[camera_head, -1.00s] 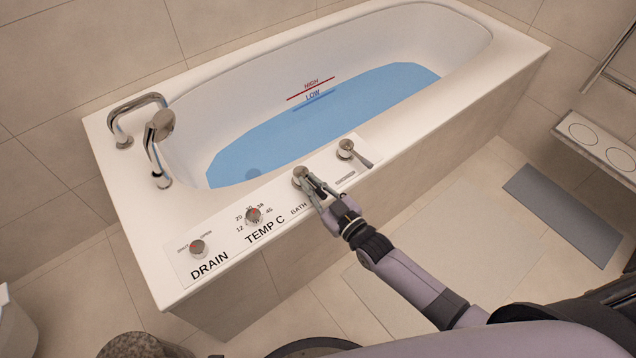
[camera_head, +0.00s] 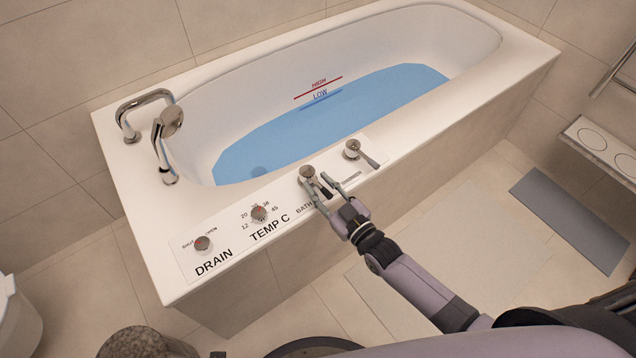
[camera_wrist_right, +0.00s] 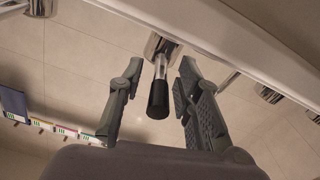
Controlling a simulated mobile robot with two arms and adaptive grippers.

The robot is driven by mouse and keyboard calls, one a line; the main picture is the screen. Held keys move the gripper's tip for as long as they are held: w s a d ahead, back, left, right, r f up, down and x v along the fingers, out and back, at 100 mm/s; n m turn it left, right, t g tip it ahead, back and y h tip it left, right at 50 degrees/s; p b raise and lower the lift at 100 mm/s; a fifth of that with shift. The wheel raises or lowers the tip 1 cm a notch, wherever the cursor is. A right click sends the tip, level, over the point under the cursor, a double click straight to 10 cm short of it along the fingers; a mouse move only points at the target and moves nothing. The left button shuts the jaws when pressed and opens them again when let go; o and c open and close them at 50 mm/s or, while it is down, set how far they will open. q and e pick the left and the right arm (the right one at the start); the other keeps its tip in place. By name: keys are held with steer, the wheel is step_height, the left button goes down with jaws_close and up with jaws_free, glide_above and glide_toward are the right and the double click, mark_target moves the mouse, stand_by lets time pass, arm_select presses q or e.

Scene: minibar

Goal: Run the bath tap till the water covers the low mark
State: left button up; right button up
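The white bathtub (camera_head: 215,80) holds blue water (camera_head: 300,135). On its inner wall are a red HIGH mark (camera_head: 318,87) and a blue LOW mark (camera_head: 321,99). The LOW line appears at or just under the water's edge, with its lettering close above. The bath tap lever (camera_head: 307,172) on the front rim has a dark handle end. My right gripper (camera_head: 325,184) is open around this lever. In the right wrist view, the lever's black grip (camera_wrist_right: 158,98) stands between the spread fingers (camera_wrist_right: 161,72), with gaps on both sides. My left gripper is out of view.
A DRAIN knob (camera_head: 203,244) and a TEMP C knob (camera_head: 259,213) sit left of the bath lever. A second lever (camera_head: 353,149) sits close to its right. A chrome spout (camera_head: 143,97) and hand shower (camera_head: 172,121) stand at the tub's left end.

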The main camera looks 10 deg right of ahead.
steer(key=v, duration=1)
steer(key=shift+s, duration=0.4)
steer(key=shift+d, duration=0.15)
